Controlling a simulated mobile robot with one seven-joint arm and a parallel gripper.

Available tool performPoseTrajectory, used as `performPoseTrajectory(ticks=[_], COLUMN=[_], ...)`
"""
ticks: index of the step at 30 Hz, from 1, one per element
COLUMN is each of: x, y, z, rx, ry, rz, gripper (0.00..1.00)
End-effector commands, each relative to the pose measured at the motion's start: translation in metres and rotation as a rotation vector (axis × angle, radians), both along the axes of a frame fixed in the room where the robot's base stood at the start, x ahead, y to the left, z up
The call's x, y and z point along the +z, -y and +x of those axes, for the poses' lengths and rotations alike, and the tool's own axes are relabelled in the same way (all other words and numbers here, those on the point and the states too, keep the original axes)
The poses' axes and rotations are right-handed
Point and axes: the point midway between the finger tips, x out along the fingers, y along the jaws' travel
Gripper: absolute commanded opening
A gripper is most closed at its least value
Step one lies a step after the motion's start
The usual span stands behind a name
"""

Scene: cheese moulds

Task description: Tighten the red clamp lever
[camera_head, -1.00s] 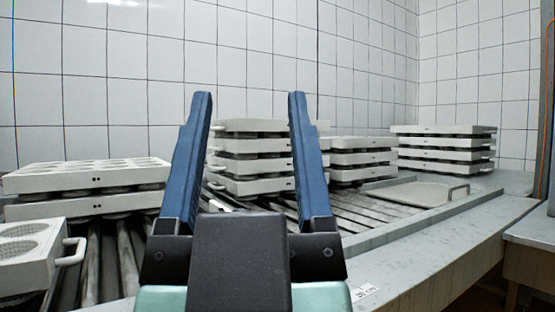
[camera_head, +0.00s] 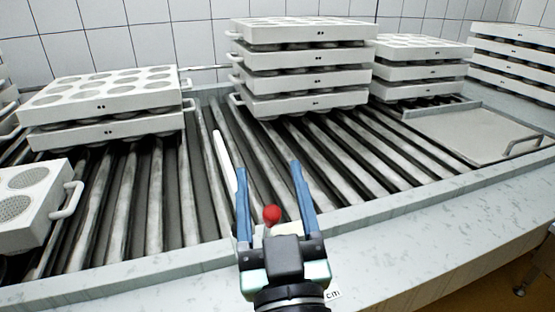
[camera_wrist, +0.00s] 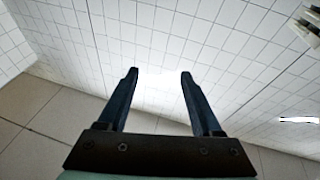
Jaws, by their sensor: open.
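The red ball knob (camera_head: 271,214) of the clamp lever shows in the head view, near the front rail of the roller conveyor. Only the knob is clear; its stem and pivot are hidden behind my gripper. My gripper (camera_head: 268,168) is open and empty, with its two blue fingers pointing up in the picture. The knob appears between the lower parts of the fingers, but I cannot tell how far it is from them or whether they touch. In the wrist view my open gripper (camera_wrist: 160,72) has only tiled surfaces beyond it, and the lever is not seen there.
White mould stacks stand on the rollers at left (camera_head: 105,95), centre (camera_head: 300,85) and right (camera_head: 420,70). A long pale bar (camera_head: 225,165) rises left of my fingers. A flat tray (camera_head: 470,135) lies at right. Rollers behind my gripper are clear.

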Motion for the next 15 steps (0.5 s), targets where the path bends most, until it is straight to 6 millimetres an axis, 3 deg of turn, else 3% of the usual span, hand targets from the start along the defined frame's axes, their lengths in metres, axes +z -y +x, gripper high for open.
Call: performPoseTrajectory(ticks=[7,12,15], x=[-0.072,-0.097,-0.101], y=[0.010,0.014,0.014], z=[-0.022,-0.035,-0.034], rx=[0.018,0.019,0.019], ry=[-0.243,-0.305,-0.312], rz=[0.009,0.016,0.017], gripper=[0.66,0.66,0.66])
